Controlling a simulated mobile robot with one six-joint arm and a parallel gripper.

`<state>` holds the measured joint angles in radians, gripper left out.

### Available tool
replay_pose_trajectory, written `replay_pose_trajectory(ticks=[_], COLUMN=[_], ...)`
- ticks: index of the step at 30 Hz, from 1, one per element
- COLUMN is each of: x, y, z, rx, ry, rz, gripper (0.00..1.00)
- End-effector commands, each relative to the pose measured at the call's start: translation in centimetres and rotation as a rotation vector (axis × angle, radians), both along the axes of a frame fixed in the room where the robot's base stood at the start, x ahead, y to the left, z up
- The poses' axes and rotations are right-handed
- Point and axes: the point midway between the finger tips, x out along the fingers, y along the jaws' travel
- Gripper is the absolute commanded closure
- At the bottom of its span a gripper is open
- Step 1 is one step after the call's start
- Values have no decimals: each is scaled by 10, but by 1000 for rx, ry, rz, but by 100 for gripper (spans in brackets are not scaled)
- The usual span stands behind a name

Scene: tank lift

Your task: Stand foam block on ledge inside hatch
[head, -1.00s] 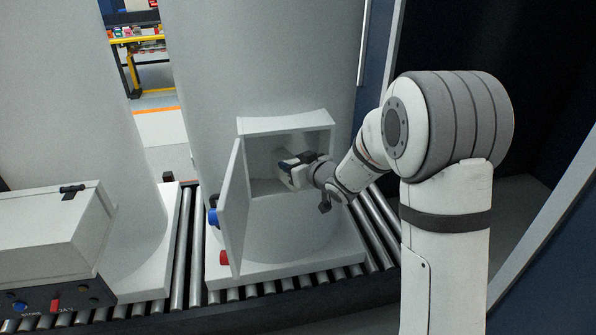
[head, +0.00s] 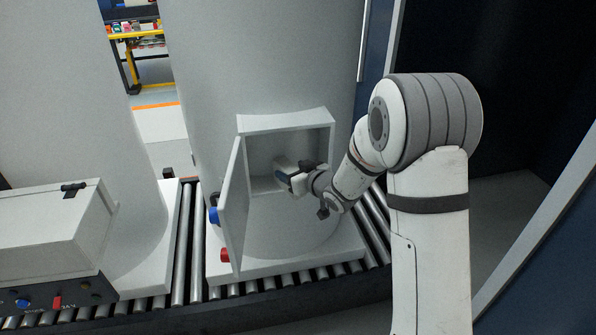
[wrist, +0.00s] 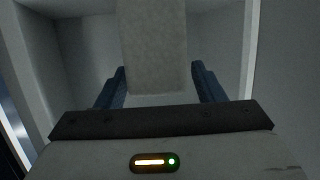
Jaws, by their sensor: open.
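The pale grey foam block (wrist: 153,45) stands between my two dark blue fingers in the wrist view, with visible gaps on both sides. Its top runs out of that picture. My gripper (head: 281,178) is open and reaches into the hatch opening from the right in the head view. The hatch (head: 285,123) is a square box-like frame on the white tank. Its door (head: 234,205) hangs open to the left. The ledge inside (head: 262,184) shows only in part. My gripper hides much of the block in the head view, and the block's lower contact is unclear.
The open door edge lies left of my gripper, and the hatch frame surrounds it closely. A blue knob (head: 213,215) and a red knob (head: 225,255) are near the door. The tank stands on a roller conveyor (head: 187,240). A white box (head: 50,225) is at left.

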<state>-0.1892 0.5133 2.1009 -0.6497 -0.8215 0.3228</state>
Motion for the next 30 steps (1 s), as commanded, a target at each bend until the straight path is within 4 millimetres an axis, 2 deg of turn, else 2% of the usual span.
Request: replay_pose_trajectory(ticks=[5,15,21,30], x=[-9,-59,-81,-90], y=[-8,-48,-65,-73], z=[3,23,32,37], rx=[0,-1,0,-8], ry=[-2,-3,-2,2], rz=[-1,-1,-1,-9], gripper=[38,38,38,38])
